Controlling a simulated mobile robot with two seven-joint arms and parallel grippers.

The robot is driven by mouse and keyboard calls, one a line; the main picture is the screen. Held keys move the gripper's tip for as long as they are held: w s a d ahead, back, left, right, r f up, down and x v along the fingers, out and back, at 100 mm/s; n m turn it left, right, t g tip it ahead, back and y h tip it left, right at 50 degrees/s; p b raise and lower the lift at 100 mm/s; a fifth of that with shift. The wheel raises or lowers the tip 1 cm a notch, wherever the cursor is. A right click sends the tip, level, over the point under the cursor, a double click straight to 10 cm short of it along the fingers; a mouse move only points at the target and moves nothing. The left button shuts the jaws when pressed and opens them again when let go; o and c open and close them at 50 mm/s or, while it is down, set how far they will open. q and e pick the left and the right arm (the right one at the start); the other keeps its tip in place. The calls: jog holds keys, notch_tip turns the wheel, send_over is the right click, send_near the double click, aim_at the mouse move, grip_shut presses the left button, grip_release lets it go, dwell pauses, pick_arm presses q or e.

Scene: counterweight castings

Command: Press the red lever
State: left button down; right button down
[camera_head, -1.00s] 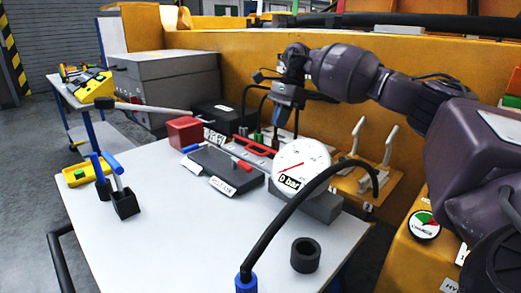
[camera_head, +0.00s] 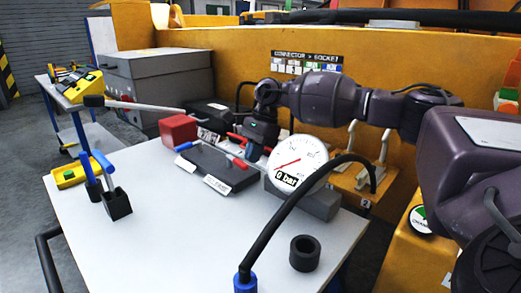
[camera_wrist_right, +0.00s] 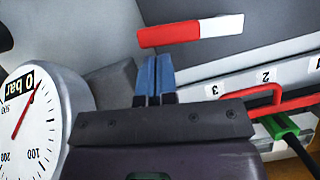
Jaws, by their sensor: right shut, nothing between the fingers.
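The red lever (camera_head: 239,163) is a red grip on a pale rod, on a dark block (camera_head: 212,168) on the white table. In the right wrist view the red grip (camera_wrist_right: 168,36) lies across the upper middle, its white part to the right. My right gripper (camera_head: 254,151) is over the table beside the lever, behind the block and left of the gauge. Its blue fingertips (camera_wrist_right: 157,60) are shut and empty, pointing at the red grip. They look close to it; I cannot tell whether they touch. My left gripper is not in view.
A white gauge (camera_head: 300,162) reading 0 bar stands just right of my right gripper.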

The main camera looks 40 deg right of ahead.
jog(key=shift+a, duration=0.2)
dwell(0.4)
